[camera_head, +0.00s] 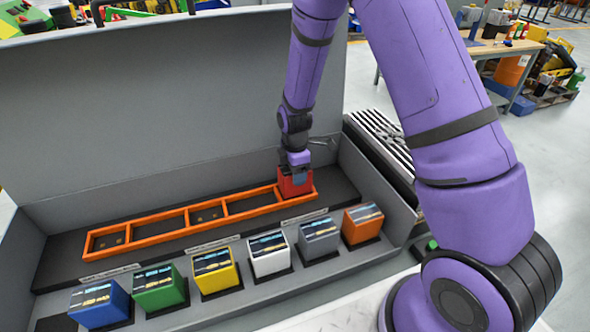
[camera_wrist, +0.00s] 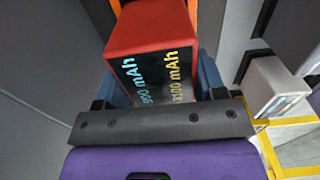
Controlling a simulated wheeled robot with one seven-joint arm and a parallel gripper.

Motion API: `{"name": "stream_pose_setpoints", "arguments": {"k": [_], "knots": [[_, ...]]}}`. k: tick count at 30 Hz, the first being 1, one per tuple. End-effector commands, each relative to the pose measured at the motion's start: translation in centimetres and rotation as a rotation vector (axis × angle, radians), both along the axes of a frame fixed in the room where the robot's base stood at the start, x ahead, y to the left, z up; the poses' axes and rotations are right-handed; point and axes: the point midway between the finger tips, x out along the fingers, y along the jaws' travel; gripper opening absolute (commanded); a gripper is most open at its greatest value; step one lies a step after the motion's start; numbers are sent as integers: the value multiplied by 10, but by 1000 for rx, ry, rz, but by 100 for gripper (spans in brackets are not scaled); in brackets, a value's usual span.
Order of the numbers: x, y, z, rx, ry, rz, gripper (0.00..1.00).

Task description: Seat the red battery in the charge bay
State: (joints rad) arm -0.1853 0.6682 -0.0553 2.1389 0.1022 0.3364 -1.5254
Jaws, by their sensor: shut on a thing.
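The red battery (camera_head: 292,187) is at the right end of the orange charge-bay frame (camera_head: 155,241), over or inside its rightmost compartment. My gripper (camera_head: 298,177) reaches down from above and is shut on it. In the wrist view, the red battery (camera_wrist: 150,38) sits between the blue fingers of my gripper (camera_wrist: 165,85), its mAh label facing the camera. Orange rails of the frame show behind it. The battery looks upright in the head view. Its bottom is hidden, so I cannot tell whether it touches the bay floor. The compartments to its left hold no batteries.
A front row holds blue (camera_head: 99,303), green (camera_head: 159,287), yellow (camera_head: 215,271), white (camera_head: 268,254), grey (camera_head: 319,238) and orange (camera_head: 362,224) batteries. A tall grey back panel (camera_head: 150,110) stands behind the bay, and a side wall (camera_head: 375,180) is close on the right.

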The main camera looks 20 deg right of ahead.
Motion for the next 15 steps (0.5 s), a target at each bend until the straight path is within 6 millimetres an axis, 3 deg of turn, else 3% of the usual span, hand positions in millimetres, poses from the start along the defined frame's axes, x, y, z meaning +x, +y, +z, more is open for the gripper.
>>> {"name": "stream_pose_setpoints", "arguments": {"k": [12, 13, 15], "knots": [[0, 0, -8, 1, 0, 0, 11], [0, 0, -7, 1, -1, 1, 71], [0, 0, -7, 1, -1, 0, 87]]}}
